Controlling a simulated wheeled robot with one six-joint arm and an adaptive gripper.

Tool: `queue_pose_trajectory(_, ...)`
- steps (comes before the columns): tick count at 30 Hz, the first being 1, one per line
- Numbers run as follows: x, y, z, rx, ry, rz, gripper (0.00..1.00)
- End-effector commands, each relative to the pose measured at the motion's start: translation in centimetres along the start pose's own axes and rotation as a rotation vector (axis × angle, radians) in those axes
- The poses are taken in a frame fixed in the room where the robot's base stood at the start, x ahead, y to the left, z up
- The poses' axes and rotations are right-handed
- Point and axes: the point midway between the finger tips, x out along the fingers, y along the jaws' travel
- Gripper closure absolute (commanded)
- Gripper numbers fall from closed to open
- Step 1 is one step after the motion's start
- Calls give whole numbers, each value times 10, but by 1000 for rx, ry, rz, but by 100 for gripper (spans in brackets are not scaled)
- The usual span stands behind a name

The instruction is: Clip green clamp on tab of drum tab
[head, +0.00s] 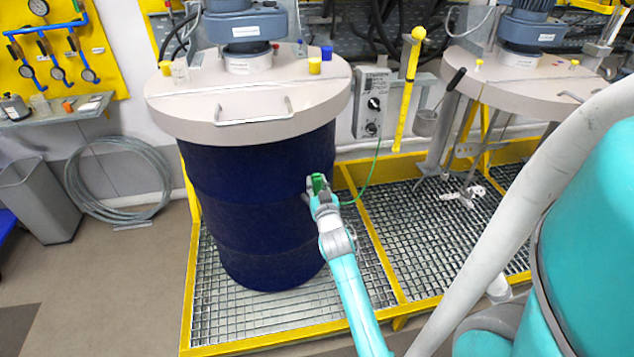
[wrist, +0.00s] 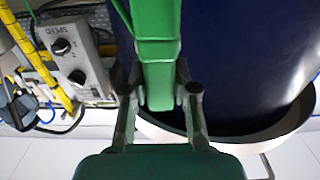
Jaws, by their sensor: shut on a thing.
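The green clamp (head: 319,183) is in my gripper (head: 320,195), beside the right side of the dark blue drum (head: 255,220). In the wrist view, my gripper (wrist: 161,92) is shut on the clamp (wrist: 156,50), whose body runs up the picture in front of the drum (wrist: 240,65). A green cable (head: 372,168) runs from near the clamp up to the grey control box. The drum tab cannot be made out clearly; the clamp and gripper cover that part of the drum wall. I cannot tell whether the clamp touches the drum.
A pale lid (head: 180,112) with a handle and motor covers the drum. The grey speed box (head: 372,100) hangs behind, near a yellow post (head: 408,95). A yellow-framed grating (head: 390,235) lies beneath.

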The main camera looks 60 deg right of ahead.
Motion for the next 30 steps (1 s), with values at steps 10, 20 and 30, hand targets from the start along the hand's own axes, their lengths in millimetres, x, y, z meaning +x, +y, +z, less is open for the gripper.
queue_pose_trajectory(10,0,0,7,1,0,0,100)
queue_pose_trajectory(20,0,0,7,1,0,0,43)
queue_pose_trajectory(30,-4,0,8,0,-2,0,43)
